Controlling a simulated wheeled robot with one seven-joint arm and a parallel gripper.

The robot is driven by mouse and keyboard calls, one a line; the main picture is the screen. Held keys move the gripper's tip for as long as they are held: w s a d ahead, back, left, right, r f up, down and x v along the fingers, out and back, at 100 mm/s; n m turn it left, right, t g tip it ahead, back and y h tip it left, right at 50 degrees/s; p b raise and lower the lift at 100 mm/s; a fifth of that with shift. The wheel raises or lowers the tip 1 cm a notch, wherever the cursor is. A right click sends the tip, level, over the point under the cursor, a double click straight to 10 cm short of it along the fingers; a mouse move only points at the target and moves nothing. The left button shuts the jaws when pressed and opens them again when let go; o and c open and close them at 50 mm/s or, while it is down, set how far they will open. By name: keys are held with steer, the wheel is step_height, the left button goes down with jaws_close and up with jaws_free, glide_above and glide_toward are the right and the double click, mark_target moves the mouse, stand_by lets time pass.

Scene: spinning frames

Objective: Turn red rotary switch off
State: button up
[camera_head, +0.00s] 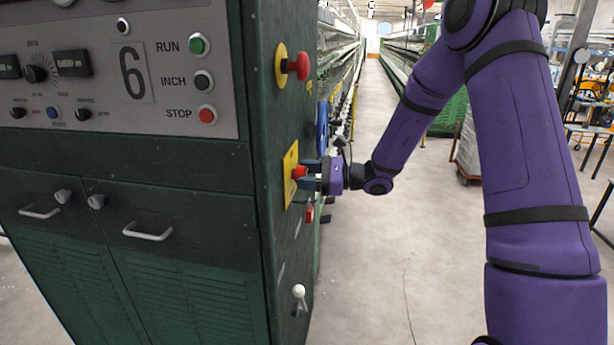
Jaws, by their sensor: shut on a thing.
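The red rotary switch (299,172) sits on a yellow plate (289,160) on the narrow right side of the green machine cabinet. My gripper (307,174) reaches it from the right, and its dark fingers are shut on the red knob. The fingers hide part of the knob, so I cannot tell its exact turn angle. The purple arm stretches from the right of the picture to the switch.
Above the switch, a red mushroom button (298,66) on a yellow disc sticks out. A small red part (310,213) and a white-knobbed lever (299,291) are below. The front panel (130,80) has RUN, INCH and STOP buttons. The aisle floor (400,250) is clear.

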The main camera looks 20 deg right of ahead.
steer(key=n, duration=1.1)
steer(key=shift+t+h, duration=0.3)
steer(key=shift+h, duration=0.1)
steer(key=shift+n, duration=0.4)
steer(key=o, duration=0.9)
steer(key=shift+s+d, duration=0.1)
steer(key=v, duration=1)
steer(key=shift+s+d, duration=0.15)
steer(key=shift+d, duration=0.15)
